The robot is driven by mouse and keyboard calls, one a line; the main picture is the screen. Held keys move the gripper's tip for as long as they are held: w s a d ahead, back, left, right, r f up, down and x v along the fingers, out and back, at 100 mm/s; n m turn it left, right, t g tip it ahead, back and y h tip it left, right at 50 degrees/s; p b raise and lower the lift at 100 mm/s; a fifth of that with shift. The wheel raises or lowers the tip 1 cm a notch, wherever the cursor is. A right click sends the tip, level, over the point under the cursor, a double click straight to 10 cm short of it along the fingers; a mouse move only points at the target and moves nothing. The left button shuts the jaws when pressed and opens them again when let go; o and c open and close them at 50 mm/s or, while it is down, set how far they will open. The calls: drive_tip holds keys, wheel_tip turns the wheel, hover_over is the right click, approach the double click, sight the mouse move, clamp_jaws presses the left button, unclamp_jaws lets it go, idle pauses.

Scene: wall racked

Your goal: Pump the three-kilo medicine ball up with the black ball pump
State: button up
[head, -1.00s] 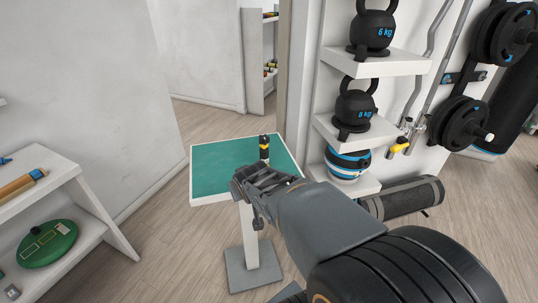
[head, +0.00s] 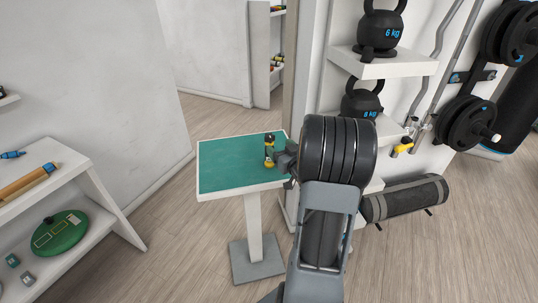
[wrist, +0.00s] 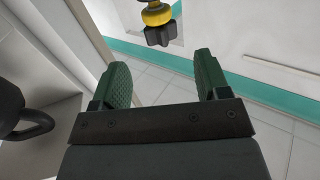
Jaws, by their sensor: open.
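A small upright black-and-yellow object (head: 269,150), which looks like the ball pump, stands on the green-topped table near its back right. In the wrist view its yellow collar and dark knob (wrist: 158,22) show at the top edge, beyond the fingertips. My gripper (head: 284,160) is just right of it at the table's right edge, seen small and partly hidden by my arm. In the wrist view my gripper (wrist: 160,72) has its two green-padded fingers spread, with nothing between them. The medicine ball is not clearly visible; my arm covers the lower shelf.
The small green table (head: 225,173) is otherwise bare. At right a rack holds a 6 kg kettlebell (head: 381,30), with another kettlebell (head: 361,102) below. A low shelf (head: 85,215) stands at left, with open floor between.

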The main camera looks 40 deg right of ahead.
sight(272, 139)
drive_tip(key=w, duration=0.4)
drive_tip(key=shift+w+d+p, duration=0.15)
drive_tip(key=shift+d+p, duration=0.1)
drive_tip(key=shift+p, duration=0.1)
drive_tip(key=shift+w+r, duration=0.15)
drive_tip(key=shift+w, duration=0.15)
drive_tip(key=shift+w+d+p, duration=0.15)
drive_tip(key=shift+w+p, duration=0.35)
drive_tip(key=shift+w, duration=0.65)
drive_tip(key=shift+w+d+p, duration=0.1)
drive_tip(key=shift+w+p, duration=0.4)
drive_tip(key=shift+w, duration=0.65)
clamp_jaws()
